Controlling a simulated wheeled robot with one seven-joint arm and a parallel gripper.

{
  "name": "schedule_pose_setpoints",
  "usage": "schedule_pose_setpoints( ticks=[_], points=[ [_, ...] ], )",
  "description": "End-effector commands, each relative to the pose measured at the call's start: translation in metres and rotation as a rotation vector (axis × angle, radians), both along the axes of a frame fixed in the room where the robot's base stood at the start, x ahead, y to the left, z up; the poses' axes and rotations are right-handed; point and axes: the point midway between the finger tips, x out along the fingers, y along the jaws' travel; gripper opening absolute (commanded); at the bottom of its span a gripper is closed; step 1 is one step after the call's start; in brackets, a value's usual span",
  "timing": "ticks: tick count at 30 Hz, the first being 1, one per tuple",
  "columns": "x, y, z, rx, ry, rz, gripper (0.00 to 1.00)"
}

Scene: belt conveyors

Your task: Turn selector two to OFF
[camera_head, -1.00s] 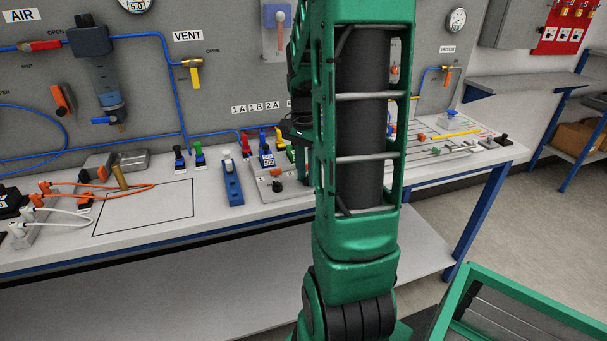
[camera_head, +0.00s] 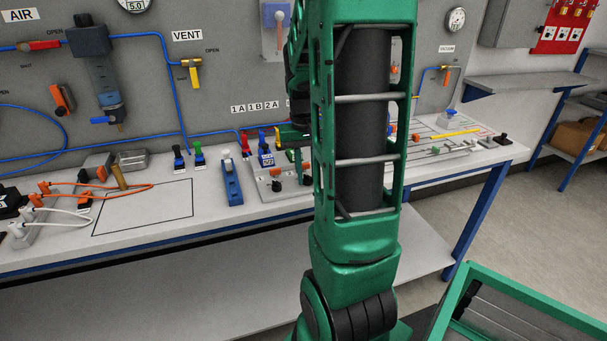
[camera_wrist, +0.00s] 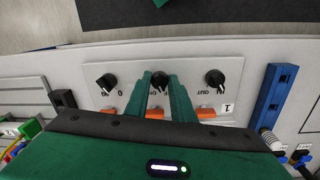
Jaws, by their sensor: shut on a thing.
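A pale panel (camera_wrist: 100,72) with three black selector knobs lies on the bench in the wrist view. The middle knob (camera_wrist: 160,80) is between the two green fingers of my gripper (camera_wrist: 161,84), which is shut on it. The fingers partly cover this knob and its labels, so I cannot read its setting. The right knob (camera_wrist: 215,79) stands by a label "1". The left knob (camera_wrist: 106,82) is free. Orange parts sit along the panel by the knobs. In the head view the panel (camera_head: 262,190) is partly behind my arm, which hides the gripped knob.
A blue block (camera_wrist: 272,92) stands right of the panel in the wrist view, with connectors beside it. A dark upright part (camera_wrist: 63,100) is on the left. In the head view, an outlined empty area (camera_head: 145,210) lies left on the bench.

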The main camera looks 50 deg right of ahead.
Motion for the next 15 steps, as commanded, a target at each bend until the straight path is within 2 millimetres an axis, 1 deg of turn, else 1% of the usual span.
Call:
schedule_pose_setpoints(
  ticks=[1, 6, 15],
  points=[
    [0.0041, -0.0015, 0.0022, -0.007, -0.01, 0.031, 0.0],
    [0.0043, -0.0017, 0.0024, -0.008, -0.012, 0.103, 0.0],
    [0.0044, -0.0016, 0.0025, -0.007, -0.011, 0.156, 0.0]
  ],
)
